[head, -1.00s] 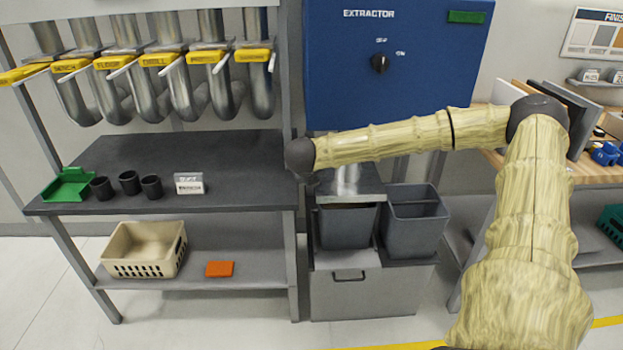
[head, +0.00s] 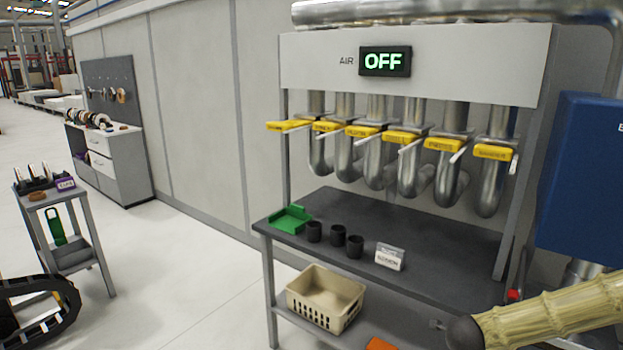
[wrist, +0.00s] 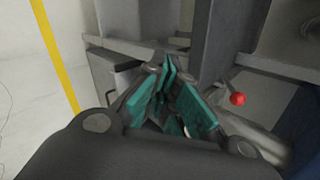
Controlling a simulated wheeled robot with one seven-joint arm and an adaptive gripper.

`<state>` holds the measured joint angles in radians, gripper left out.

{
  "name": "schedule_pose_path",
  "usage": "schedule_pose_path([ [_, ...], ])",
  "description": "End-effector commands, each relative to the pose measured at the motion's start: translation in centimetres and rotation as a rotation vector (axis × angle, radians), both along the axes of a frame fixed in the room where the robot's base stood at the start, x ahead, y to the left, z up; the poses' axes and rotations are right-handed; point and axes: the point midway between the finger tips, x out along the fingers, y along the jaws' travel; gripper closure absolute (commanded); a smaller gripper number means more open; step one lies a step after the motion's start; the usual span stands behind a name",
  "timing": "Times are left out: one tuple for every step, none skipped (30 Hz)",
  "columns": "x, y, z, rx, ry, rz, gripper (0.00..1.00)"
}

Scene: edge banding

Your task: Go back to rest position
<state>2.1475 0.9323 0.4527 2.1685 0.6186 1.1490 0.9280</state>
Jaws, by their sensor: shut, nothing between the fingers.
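My gripper (wrist: 165,98) shows in the wrist view, with its teal-padded fingers together and nothing held between them. In the head view my arm, in a tan sleeve, reaches in from the lower right corner and ends in a dark joint beside the workbench's right end. The gripper's fingers cannot be made out there. The wrist view looks down past the fingers at grey bins and pale floor.
A red knob (wrist: 237,99) is close to the right of my gripper. The dark-topped workbench (head: 440,235) holds a green tray (head: 290,219) and black cups. The blue extractor cabinet (head: 585,180) stands at right. A small cart (head: 62,197) stands left; open floor lies between.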

Motion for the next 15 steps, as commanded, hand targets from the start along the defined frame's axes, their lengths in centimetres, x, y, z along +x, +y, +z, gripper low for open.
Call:
schedule_pose_path([
  [-0.6, 1.5, -1.3, -0.039, 0.036, 0.077, 1.00],
  [-0.9, 2.3, -2.1, -0.059, 0.056, 0.124, 1.00],
  [-1.5, 3.3, -3.0, -0.087, 0.083, 0.185, 1.00],
  [-1.9, 4.1, -3.7, -0.108, 0.102, 0.230, 1.00],
  [-2.3, 4.8, -4.4, -0.127, 0.122, 0.275, 1.00],
  [-3.0, 5.8, -5.4, -0.154, 0.149, 0.337, 1.00],
  [-3.5, 6.5, -6.1, -0.174, 0.169, 0.383, 1.00],
  [-4.0, 7.2, -6.8, -0.192, 0.188, 0.431, 1.00],
  [-4.8, 8.1, -7.8, -0.217, 0.216, 0.491, 1.00],
  [-5.4, 8.7, -8.5, -0.236, 0.235, 0.539, 1.00],
  [-6.0, 9.4, -9.2, -0.254, 0.254, 0.585, 1.00],
  [-7.0, 10.2, -10.1, -0.277, 0.281, 0.648, 1.00],
  [-7.7, 10.8, -10.8, -0.294, 0.301, 0.696, 1.00],
  [-8.4, 11.5, -11.4, -0.310, 0.319, 0.743, 1.00],
  [-9.4, 12.2, -12.3, -0.333, 0.345, 0.806, 1.00],
])
